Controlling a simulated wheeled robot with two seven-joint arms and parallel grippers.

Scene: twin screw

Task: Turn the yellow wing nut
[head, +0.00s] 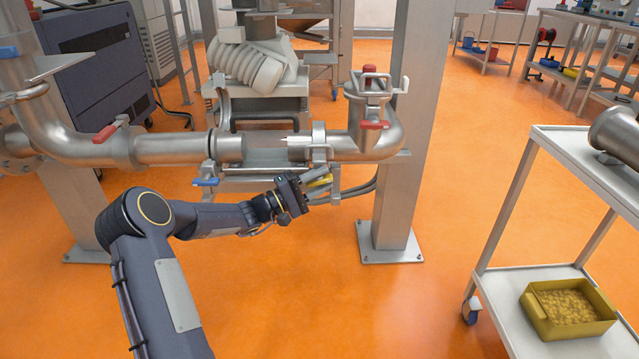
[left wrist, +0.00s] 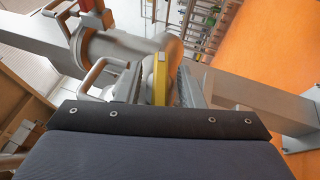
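The yellow wing nut (head: 321,182) is on the underside of the clamp on the steel pipe, right of the gap in the pipe. In the left wrist view, the yellow wing nut (left wrist: 160,80) stands as a narrow upright strip between the two fingers. My left gripper (head: 318,184) reaches in from the lower left, with its fingers around the nut. In the wrist view the fingers of this gripper (left wrist: 158,86) look apart, one on each side, with some room beside the nut. The fingers partly hide the nut in the head view. My right gripper is out of view.
The pipe (head: 180,150) with red and blue handles runs just above my gripper. A steel post (head: 405,130) stands close on the right. A white cart (head: 560,146) with a yellow bin (head: 540,318) is at the right. Orange floor between is clear.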

